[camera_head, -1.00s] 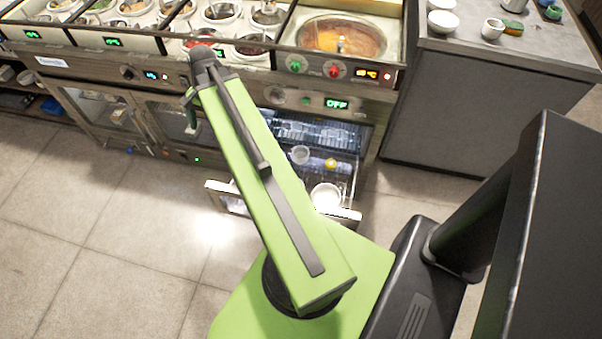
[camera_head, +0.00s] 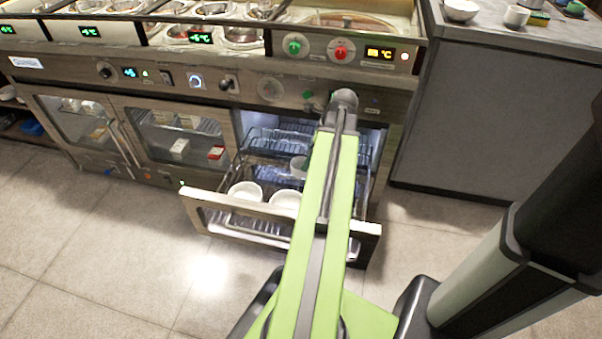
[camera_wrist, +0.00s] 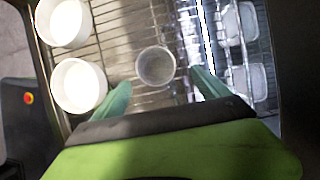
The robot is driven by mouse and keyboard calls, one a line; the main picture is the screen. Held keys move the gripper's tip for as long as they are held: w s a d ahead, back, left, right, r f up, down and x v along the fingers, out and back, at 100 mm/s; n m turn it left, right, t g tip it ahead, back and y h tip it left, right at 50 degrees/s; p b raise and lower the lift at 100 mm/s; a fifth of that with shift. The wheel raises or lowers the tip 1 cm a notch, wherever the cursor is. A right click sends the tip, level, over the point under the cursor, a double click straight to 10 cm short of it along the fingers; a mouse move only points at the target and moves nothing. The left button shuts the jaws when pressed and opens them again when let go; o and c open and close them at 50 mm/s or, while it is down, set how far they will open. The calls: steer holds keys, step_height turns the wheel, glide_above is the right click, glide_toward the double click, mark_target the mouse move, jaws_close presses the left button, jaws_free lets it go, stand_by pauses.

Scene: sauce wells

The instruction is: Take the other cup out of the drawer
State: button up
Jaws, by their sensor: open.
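The drawer (camera_head: 200,209) is pulled open and has a wire rack floor. A light cup (camera_head: 299,166) stands in it, partly covered by my arm in the head view. In the wrist view the cup (camera_wrist: 156,66) shows just beyond the fingertips and between their lines, touching neither. My gripper (camera_wrist: 161,88) is open and empty, with its two green fingers apart. In the head view my arm hides it. I cannot tell how far above the cup it is.
Two white bowls (camera_head: 245,190) (camera_head: 285,198) sit in the drawer's front, left of the cup in the wrist view. White containers (camera_wrist: 250,80) lie on the wrist view's right. A grey counter (camera_head: 485,110) stands right of the cabinet. The floor at left is clear.

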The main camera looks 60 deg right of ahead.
mark_target(300, 164)
steer(key=shift+w+a+f, duration=0.1)
steer(key=shift+w+f, duration=0.15)
steer(key=shift+f, duration=0.4)
steer(key=shift+r, duration=0.1)
steer(key=b+x, duration=0.5)
steer(key=shift+w+a, duration=0.3)
steer(key=shift+a, duration=0.05)
steer(key=shift+r, duration=0.1)
steer(key=c, duration=1.5)
